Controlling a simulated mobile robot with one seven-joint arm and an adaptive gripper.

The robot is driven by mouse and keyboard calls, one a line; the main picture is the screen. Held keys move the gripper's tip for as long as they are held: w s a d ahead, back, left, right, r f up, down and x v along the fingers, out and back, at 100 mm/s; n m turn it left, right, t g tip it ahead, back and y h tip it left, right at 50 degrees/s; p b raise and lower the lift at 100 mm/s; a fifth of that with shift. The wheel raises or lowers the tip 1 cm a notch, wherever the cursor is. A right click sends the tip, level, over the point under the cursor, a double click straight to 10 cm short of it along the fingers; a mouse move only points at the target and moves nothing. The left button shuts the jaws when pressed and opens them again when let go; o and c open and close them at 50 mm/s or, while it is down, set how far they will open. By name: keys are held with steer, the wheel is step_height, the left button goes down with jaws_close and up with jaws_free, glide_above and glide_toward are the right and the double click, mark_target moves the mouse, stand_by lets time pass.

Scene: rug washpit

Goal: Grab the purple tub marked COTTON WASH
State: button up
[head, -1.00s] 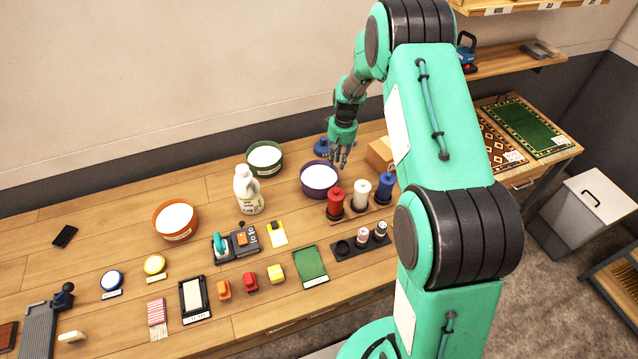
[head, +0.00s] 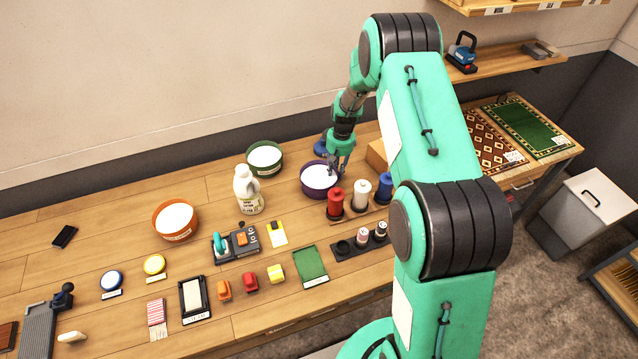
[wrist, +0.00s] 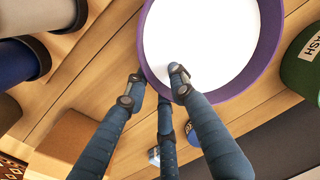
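The purple tub (head: 318,194), filled with white matter, stands on the wooden bench. Its marking cannot be read in the head view. In the wrist view its purple rim (wrist: 265,58) and white contents fill the upper middle. My gripper (head: 336,172) is low over the tub's right rear edge, pointing down. In the wrist view my gripper (wrist: 157,88) has its fingers spread apart. One fingertip lies over the white contents, inside the rim; the other two show outside the rim. I cannot tell whether any finger touches the tub.
A green tub (head: 265,172) stands behind left, an orange tub (head: 158,222) farther left. A white jug (head: 247,204) is left of the purple tub. Red (head: 335,203), white and blue spools stand close in front right. A cardboard box (head: 376,155) is right of my gripper.

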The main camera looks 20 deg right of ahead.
steer(key=shift+c, duration=0.3)
jaws_close()
steer(key=shift+r, duration=0.15)
steer(key=shift+w+r, duration=0.1)
steer(key=shift+r, duration=4.85)
